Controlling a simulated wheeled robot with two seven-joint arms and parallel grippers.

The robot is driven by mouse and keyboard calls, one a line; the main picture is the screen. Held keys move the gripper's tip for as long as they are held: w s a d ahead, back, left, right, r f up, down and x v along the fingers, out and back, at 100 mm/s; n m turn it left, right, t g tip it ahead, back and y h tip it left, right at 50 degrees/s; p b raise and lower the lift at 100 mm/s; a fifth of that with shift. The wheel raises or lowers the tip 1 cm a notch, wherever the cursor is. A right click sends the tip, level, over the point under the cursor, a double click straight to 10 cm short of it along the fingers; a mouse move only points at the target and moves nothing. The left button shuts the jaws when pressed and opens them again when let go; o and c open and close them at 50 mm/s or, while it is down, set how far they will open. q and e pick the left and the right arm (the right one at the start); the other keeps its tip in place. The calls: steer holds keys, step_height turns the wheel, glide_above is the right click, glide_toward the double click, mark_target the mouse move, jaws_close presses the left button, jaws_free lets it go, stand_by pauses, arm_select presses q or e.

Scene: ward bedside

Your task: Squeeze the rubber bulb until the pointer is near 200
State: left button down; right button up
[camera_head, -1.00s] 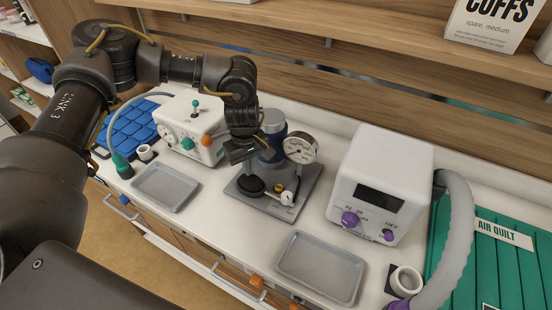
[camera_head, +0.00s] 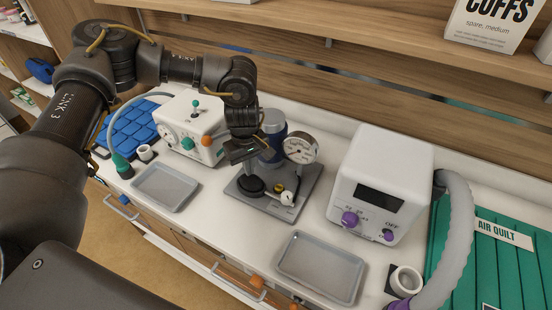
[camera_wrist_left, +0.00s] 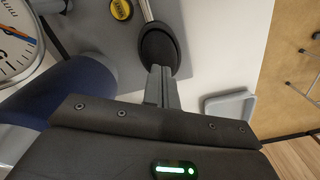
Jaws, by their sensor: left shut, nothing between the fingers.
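The black rubber bulb (camera_head: 251,185) lies at the front left of the grey stand (camera_head: 300,203); it also shows in the left wrist view (camera_wrist_left: 158,50). My left gripper (camera_head: 252,172) is shut with nothing between its fingers. In the left wrist view its closed fingertips (camera_wrist_left: 160,72) are at the bulb's near end, over it; I cannot tell whether they touch. The round white dial (camera_head: 300,148) stands on the stand's right side. Its pointer reading is too small to tell, and the wrist view shows only part of the dial (camera_wrist_left: 15,45). My right gripper is not in view.
White machines stand left (camera_head: 190,130) and right (camera_head: 380,175). Grey trays lie at front left (camera_head: 166,204) and front right (camera_head: 320,291).

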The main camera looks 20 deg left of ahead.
mark_target(250, 178)
arm_select(q)
steer(key=shift+f, duration=0.25)
stand_by(0.3)
steer(key=shift+f+b, duration=0.6)
steer(key=shift+b, duration=0.1)
stand_by(0.7)
steer(key=shift+f+b, duration=1)
steer(key=shift+b, duration=0.1)
steer(key=shift+r+p, duration=0.75)
steer(key=shift+r, duration=0.45)
steer(key=shift+f, duration=0.15)
